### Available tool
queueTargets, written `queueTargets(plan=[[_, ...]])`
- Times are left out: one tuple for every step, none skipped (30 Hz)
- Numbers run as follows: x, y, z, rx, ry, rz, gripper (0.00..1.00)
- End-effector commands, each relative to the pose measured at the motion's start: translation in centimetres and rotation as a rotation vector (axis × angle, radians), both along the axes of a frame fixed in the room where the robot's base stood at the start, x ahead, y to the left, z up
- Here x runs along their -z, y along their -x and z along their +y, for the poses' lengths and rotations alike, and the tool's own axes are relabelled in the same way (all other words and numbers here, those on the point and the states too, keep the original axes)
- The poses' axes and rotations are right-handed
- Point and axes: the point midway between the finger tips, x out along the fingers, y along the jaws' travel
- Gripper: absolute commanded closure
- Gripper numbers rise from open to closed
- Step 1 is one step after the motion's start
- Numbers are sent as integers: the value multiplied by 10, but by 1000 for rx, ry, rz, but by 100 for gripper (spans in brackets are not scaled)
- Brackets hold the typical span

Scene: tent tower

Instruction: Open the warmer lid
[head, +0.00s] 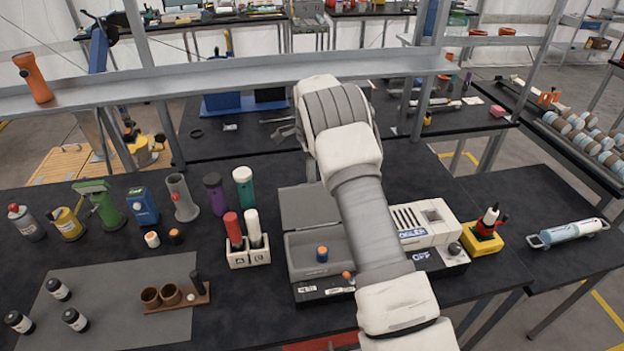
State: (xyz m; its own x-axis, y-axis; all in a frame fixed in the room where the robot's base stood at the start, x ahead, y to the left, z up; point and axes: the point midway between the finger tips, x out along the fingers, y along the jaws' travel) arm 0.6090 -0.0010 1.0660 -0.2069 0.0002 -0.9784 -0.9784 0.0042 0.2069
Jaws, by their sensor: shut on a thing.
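The warmer looks to be the grey box (305,262) on the black front table, just left of my arm. Its lid (308,207) is a grey panel that stands raised at the back of the box, so the inside shows. An orange-capped item (322,254) is in the box. My arm crosses the right side of the box and lid and hides part of both. My gripper is hidden behind my own arm, so I cannot see its fingers or whether they touch the lid.
A two-slot holder (249,258) with a red and a white tube stands left of the box. A white machine marked OFF (432,222) is to the right, then a yellow block (482,240). A metal shelf rail (225,84) runs across behind the table.

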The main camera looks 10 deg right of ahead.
Motion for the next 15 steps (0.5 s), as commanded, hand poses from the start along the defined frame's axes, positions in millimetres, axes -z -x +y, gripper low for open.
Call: queueTargets(plan=[[6, -7, 1, -2, 0, -26, 100], [6, -7, 1, -2, 0, -26, 100], [6, -7, 1, -2, 0, -26, 100], [6, -7, 1, -2, 0, -26, 100], [6, -8, 1, -2, -1, -26, 100], [6, -8, 1, -2, -1, -26, 100], [7, -8, 1, -2, -1, -27, 100], [7, -8, 1, -2, -1, -27, 100], [6, -8, 1, -2, -1, -27, 100], [6, -8, 1, -2, -1, -27, 100], [6, -8, 1, -2, -1, -27, 100], [6, -8, 1, -2, -1, -27, 100], [6, -8, 1, -2, -1, -28, 71], [7, -8, 1, -2, -1, -27, 66], [7, -8, 1, -2, -1, -27, 59]])
